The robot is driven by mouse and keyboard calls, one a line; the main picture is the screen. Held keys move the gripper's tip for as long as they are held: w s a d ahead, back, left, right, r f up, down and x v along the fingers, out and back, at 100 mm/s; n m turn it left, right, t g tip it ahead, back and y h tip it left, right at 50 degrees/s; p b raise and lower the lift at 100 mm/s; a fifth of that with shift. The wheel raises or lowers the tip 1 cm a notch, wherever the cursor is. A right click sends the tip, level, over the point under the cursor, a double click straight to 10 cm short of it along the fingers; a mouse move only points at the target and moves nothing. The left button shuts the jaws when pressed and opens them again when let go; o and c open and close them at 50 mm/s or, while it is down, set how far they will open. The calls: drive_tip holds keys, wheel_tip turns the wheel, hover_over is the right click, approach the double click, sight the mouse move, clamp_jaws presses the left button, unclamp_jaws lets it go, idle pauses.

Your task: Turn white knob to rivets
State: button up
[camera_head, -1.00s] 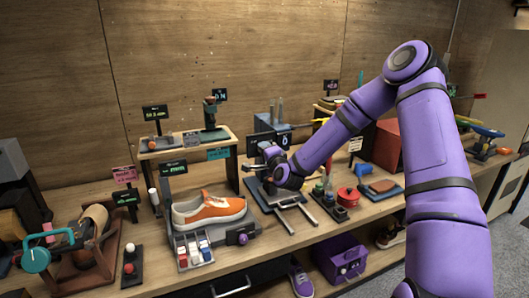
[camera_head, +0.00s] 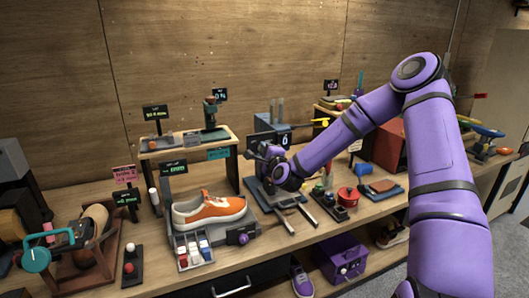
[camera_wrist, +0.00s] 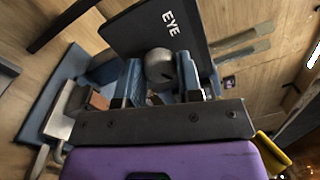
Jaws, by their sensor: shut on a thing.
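A round, light grey-white knob (camera_wrist: 159,63) shows in the wrist view below a dark panel (camera_wrist: 160,28) with the letters "EYE" on it; the rest of the wording is out of sight. My gripper (camera_wrist: 160,78) has one blue-grey finger on each side of the knob and is shut on it. In the head view my gripper (camera_head: 268,157) is at the blue-grey press-like machine (camera_head: 264,189) in the middle of the bench. There my wrist hides the knob, and I cannot read its setting or find the word "rivets".
An orange sneaker (camera_head: 209,209) sits on a grey stand left of the machine. A red round piece (camera_head: 347,196) and small coloured knobs stand close on the right. A wooden shelf (camera_head: 185,148) is behind on the left.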

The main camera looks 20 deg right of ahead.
drive_tip(key=shift+f, duration=0.1)
drive_tip(key=o, duration=0.9)
drive_tip(key=shift+s, duration=0.1)
drive_tip(key=s, duration=1)
drive_tip(key=shift+s+f, duration=0.2)
drive_tip(key=shift+s, duration=0.1)
